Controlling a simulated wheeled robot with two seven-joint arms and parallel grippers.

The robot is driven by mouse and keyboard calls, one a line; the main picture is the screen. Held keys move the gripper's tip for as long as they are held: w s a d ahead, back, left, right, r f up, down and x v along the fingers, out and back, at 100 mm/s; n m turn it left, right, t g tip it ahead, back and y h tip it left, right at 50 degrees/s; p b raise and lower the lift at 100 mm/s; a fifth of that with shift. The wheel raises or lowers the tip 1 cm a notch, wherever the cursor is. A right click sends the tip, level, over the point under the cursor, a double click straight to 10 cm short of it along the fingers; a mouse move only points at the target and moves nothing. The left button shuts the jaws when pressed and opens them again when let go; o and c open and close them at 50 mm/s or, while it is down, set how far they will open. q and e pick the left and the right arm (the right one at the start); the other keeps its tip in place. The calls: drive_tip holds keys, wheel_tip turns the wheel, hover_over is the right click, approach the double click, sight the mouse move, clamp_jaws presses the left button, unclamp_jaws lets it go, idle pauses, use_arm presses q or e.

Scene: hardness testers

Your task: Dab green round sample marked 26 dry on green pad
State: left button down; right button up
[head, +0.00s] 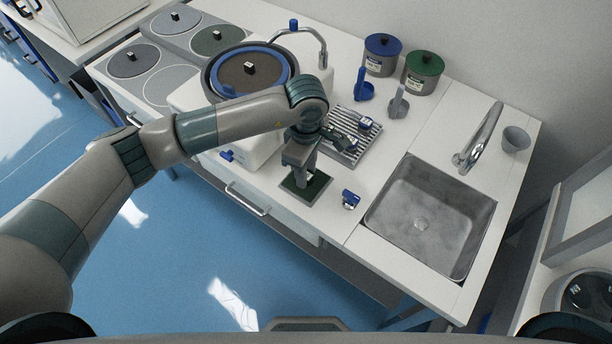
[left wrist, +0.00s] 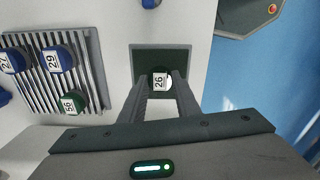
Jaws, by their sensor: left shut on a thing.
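The round sample marked 26 (left wrist: 160,81) is between the fingertips of my left gripper (left wrist: 163,84), its white label facing the wrist camera. Little of its body shows, so its green colour is hard to make out. The dark green pad (left wrist: 143,56) lies right under it, flat on the white counter. In the head view my left gripper (head: 301,178) points down over the pad (head: 317,191). The sample is hidden there by the gripper. I cannot tell whether the sample touches the pad. My right gripper is not in view.
A ribbed rack (left wrist: 95,45) holds blue samples marked 27 (left wrist: 12,60) and 29 (left wrist: 57,60) and a green one marked 56 (left wrist: 72,102). A small blue-topped object (head: 350,199) stands right of the pad. A sink (head: 430,215) is farther right, a polishing wheel (head: 250,72) behind left.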

use_arm(q)
drive_tip(key=shift+s+f+b, duration=0.15)
drive_tip(key=shift+f+b, duration=0.1)
drive_tip(key=shift+b, duration=0.05)
idle(0.7)
drive_tip(key=shift+a+b, duration=0.1)
drive_tip(key=shift+b, duration=0.3)
idle(0.5)
drive_tip(key=shift+r, duration=0.15)
drive_tip(key=shift+r+p, duration=0.45)
drive_tip(key=shift+r, duration=0.95)
drive_tip(key=shift+r+p, duration=0.5)
drive_tip(key=shift+r, duration=1.7)
